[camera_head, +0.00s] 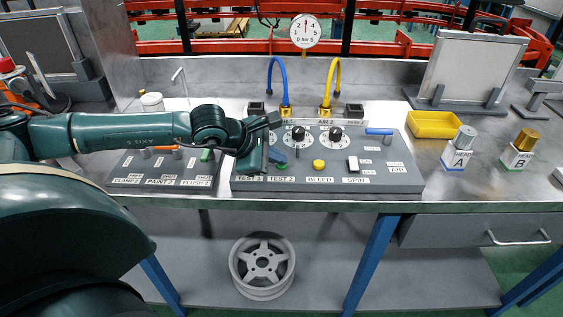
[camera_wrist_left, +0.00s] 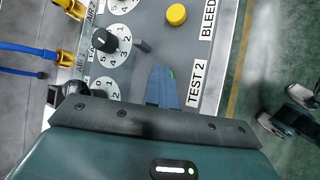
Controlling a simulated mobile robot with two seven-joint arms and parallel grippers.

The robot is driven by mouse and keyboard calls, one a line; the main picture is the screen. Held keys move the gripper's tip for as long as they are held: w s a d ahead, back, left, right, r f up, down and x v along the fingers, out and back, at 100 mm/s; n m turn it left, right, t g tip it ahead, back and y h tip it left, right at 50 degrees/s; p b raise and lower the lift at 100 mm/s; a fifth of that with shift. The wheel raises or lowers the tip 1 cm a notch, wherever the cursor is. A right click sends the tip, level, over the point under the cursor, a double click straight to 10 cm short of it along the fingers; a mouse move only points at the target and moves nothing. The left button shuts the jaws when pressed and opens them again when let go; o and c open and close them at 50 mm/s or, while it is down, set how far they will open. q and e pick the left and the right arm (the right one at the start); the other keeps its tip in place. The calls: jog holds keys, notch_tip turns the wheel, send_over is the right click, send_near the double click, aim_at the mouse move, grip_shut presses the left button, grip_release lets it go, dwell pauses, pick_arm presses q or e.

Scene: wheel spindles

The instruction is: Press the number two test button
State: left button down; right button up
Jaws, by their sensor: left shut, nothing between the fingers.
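The dark grey test panel (camera_head: 398,160) stands on the bench. Its "TEST 2" label (camera_head: 281,178) shows in the head view and in the left wrist view (camera_wrist_left: 196,82). A small part of a green button (camera_head: 283,166) shows above that label. In the left wrist view a sliver of the green button (camera_wrist_left: 172,73) shows at the fingertips. My left gripper (camera_head: 277,156) is shut and empty, its blue-grey fingers (camera_wrist_left: 164,88) pointing at the green button and covering most of it. I cannot tell whether they touch it. The "TEST 1" button is hidden behind the gripper. My right gripper is not in view.
The yellow bleed button (camera_head: 319,165) and white spin switch (camera_head: 353,167) lie right of the fingers. Dial knobs (camera_head: 298,134) and blue and yellow hoses (camera_head: 284,80) stand behind. A yellow tray (camera_head: 435,126) stands right of the panel.

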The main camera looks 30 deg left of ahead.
aim_at(277, 165)
pick_arm(q)
jog(key=shift+f, duration=0.25)
jog(key=shift+w+a+r+p, duration=0.1)
jog(key=shift+r+p, duration=0.15)
jog(key=shift+r, duration=0.15)
jog(key=shift+w+a+r+p, duration=0.1)
jog(key=shift+r+p, duration=0.1)
jog(key=shift+r, duration=0.5)
jog(key=shift+r, duration=0.15)
jog(key=shift+r+p, duration=1.3)
jog(key=shift+r, duration=1.1)
